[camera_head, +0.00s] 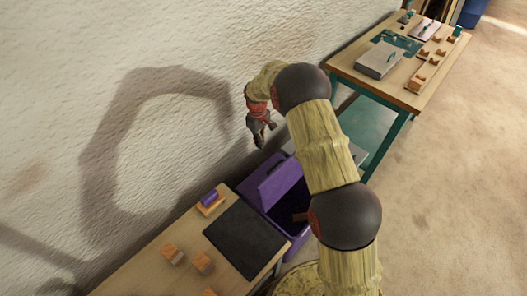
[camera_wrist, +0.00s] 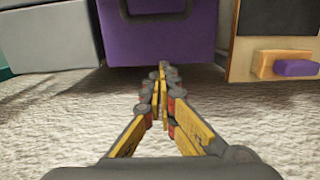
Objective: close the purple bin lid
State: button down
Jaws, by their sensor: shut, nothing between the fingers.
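The purple bin (camera_head: 254,194) stands at the far end of the near wooden table in the head view. Its purple lid (camera_head: 280,181) stands raised and tilted, with part of the dark inside showing below it. My arm hides the bin's right side. My gripper (camera_head: 259,141) is beyond the lid, near the wall, pointing down. In the wrist view, my gripper (camera_wrist: 162,72) is shut and empty. A purple panel (camera_wrist: 155,42) with a grey handle is ahead of the fingertips; I cannot tell whether it is lid or bin wall, or whether they touch.
The textured wall (camera_head: 150,60) runs close behind my gripper. The near table (camera_head: 150,262) holds a dark mat (camera_head: 244,239) and several wooden blocks. A grey box (camera_wrist: 45,38) is beside the purple panel. A second table (camera_head: 430,62) stands farther back.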

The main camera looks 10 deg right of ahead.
notch_tip(320, 180, down, 10)
jog(key=r+b, duration=0.1)
jog(key=b, duration=0.2)
jog(key=shift+s+d+r, duration=0.25)
jog(key=shift+s+d, duration=0.15)
jog(key=shift+s, duration=0.2)
jog(key=shift+s+d+r, duration=0.25)
jog(key=shift+s+d, duration=0.15)
jog(key=shift+s, duration=0.25)
jog(key=shift+s+d+r, duration=0.25)
jog(key=shift+s+d, duration=0.15)
jog(key=shift+s, duration=0.2)
